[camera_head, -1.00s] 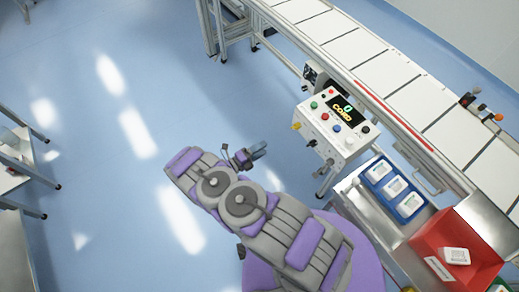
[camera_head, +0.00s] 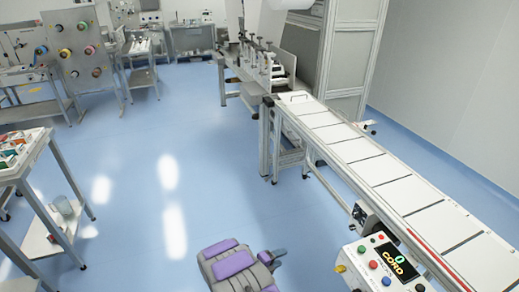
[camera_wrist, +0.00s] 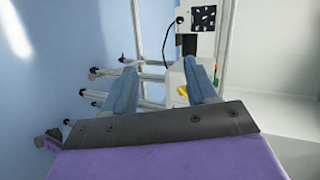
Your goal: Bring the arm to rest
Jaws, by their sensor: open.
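My arm, purple and grey, shows at the bottom middle of the head view, cut off by the lower edge. My gripper (camera_head: 272,256) is at its right side there, blue-grey, above the floor and left of the control box. In the wrist view my gripper (camera_wrist: 162,88) has its two blue fingers spread apart with nothing between them. Beyond the fingers are pale frame legs and the side of the white control box.
A conveyor (camera_head: 385,170) with white plates runs along the right. The control box (camera_head: 385,264) stands at its near side, with coloured buttons and a lit display. A shelf cart (camera_head: 62,215) stands at the left. The blue floor (camera_head: 140,170) between is clear.

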